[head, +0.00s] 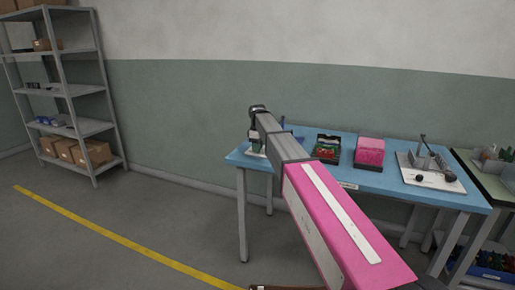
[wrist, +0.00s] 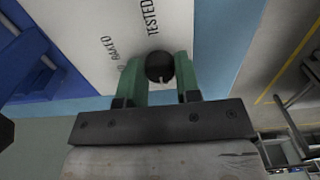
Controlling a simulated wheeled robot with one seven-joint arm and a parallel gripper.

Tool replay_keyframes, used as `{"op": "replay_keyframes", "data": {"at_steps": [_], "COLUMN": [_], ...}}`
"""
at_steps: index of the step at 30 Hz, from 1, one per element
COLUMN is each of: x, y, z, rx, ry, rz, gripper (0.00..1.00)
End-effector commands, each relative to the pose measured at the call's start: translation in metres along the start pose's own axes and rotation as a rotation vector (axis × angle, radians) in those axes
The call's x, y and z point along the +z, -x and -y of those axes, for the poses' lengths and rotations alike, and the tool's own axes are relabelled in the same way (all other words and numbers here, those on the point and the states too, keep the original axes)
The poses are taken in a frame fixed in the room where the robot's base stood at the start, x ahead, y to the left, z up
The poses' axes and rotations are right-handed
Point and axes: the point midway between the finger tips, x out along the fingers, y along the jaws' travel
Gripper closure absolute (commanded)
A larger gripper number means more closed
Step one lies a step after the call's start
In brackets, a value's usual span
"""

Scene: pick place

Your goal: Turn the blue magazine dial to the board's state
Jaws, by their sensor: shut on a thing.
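In the wrist view, a dark round dial knob (wrist: 158,69) sits on a white panel (wrist: 85,30) with printed words, one reading "TESTED" and another that looks like "BAKED". A small pale mark shows on the knob's near side. The green fingers of my gripper (wrist: 160,60) stand on either side of the knob and are shut on it. A blue body (wrist: 30,65), perhaps the magazine, is at the left. In the head view, my gripper (head: 256,147) is at the table's left end, and my arm hides most of the blue part (head: 293,130) behind it. I cannot make out a board's state.
The blue table (head: 310,172) also holds a black tray (head: 327,149) with green and red items, a pink block (head: 370,149) and a white plate with a clamp fixture (head: 428,170). A second bench (head: 490,172) stands right. A shelf (head: 70,90) is far left; the floor between is clear.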

Motion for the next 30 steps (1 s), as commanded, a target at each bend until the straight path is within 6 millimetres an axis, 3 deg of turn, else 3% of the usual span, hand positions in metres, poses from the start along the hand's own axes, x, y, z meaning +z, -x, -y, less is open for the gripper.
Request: {"op": "replay_keyframes", "data": {"at_steps": [8,9,11,22,30], "x": [-0.001,-0.001,0.000,0.000,-0.001], "y": [0.000,0.000,0.000,0.005,0.047], "z": [0.000,0.000,0.000,0.000,-0.001], "rx": [0.001,0.001,0.001,0.001,0.002], "ry": [0.000,0.000,-0.001,-0.001,-0.001], "rz": [-0.001,-0.001,-0.001,-0.001,-0.001], "gripper": [0.93,0.59,0.43,0.43,0.43]}}
